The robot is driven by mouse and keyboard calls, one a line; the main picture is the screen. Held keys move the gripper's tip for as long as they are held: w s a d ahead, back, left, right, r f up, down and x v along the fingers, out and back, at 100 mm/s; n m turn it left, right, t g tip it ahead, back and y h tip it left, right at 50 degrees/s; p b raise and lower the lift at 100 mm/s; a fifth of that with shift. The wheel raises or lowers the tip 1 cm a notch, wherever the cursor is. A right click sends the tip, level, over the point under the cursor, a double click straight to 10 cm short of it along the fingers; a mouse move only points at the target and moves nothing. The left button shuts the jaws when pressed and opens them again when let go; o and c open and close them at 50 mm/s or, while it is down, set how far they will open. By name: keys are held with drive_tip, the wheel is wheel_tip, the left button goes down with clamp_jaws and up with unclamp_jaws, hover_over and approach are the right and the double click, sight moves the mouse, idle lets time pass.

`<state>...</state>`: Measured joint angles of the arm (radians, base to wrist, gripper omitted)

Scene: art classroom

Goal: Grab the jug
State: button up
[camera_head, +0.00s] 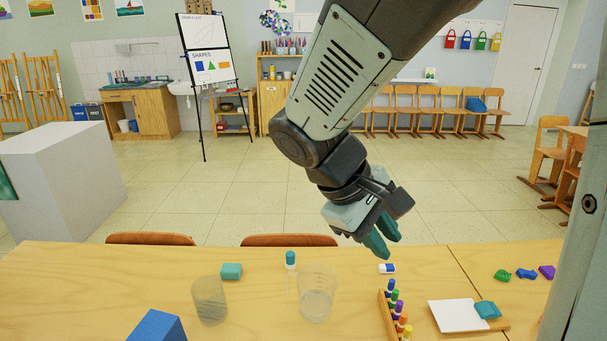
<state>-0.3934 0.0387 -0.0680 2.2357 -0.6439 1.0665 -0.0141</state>
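A clear, see-through jug (317,295) stands upright on the wooden table, near the middle. Its handle side faces left. My gripper (385,244) hangs above the table's far edge, up and to the right of the jug and apart from it. Its two teal fingers point down and slightly right, with a gap between the tips. Nothing shows between them.
A see-through grey cup (209,301) stands left of the jug. Close behind the jug is a teal-capped bottle (291,261); a teal block (231,271) lies farther left. A wooden marker rack (392,314) stands right. A blue box (158,327) is at the front.

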drive_tip(key=w+a+f+n+t+h, duration=0.3)
drive_tip(key=w+a+f+n, duration=0.2)
drive_tip(key=w+f+n, duration=0.15)
drive_tip(key=w+a+f+n+t+h, duration=0.25)
drive_tip(key=w+a+f+n, duration=0.25)
drive_tip(key=f, duration=0.3)
drive_tip(key=a+f+n+t+y, duration=0.1)
drive_tip(key=a+f+n+t, duration=0.2)
drive_tip(key=f+n, duration=0.1)
drive_tip(key=a+f+n+t+y, duration=0.1)
drive_tip(key=a+f+n+t, duration=0.2)
drive_tip(key=f, duration=0.4)
drive_tip(key=w+a+f+n+t+y, duration=0.1)
drive_tip(key=a+f+n+t+y, duration=0.1)
drive_tip(key=f, duration=0.4)
drive_tip(key=shift+a+n+t, duration=0.75)
drive_tip(key=shift+a+n, duration=0.1)
drive_tip(key=shift+n, duration=0.5)
drive_tip(key=x, duration=1)
drive_tip(key=shift+w+d+f, duration=0.15)
drive_tip(key=shift+d+f, duration=0.05)
drive_tip(key=shift+d, duration=0.1)
clamp_jaws()
